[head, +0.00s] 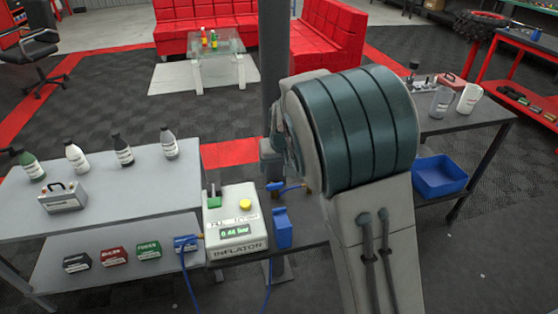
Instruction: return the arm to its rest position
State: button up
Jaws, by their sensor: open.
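A large part of my arm (362,135), pale with dark teal bands, fills the middle right of the head view. It rises from the bottom edge and hides part of the scene behind it. My gripper is not in view, so I cannot see its jaws or whether they hold anything.
The white inflator box (236,222) stands left of my arm, with a blue hose at its side. A grey bench (105,195) with several bottles is at left. At right, a dark table (462,122) holds two cups, and a blue bin (440,177) sits below. A grey post (274,60) stands behind.

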jog(key=s+d+r+m+p, duration=0.1)
jog(key=s+d+r, duration=0.3)
jog(key=s, duration=0.5)
jog(key=s+d+r+m+g+p, duration=0.1)
jog(key=s+d+r+p, duration=0.2)
jog(key=s+d, duration=0.4)
jog(key=s+d+r+m+h+p, duration=0.1)
jog(key=s+d+r, duration=0.4)
jog(key=s, duration=0.7)
jog(key=shift+s+d+p, duration=0.4)
jog(key=shift+p, duration=0.25)
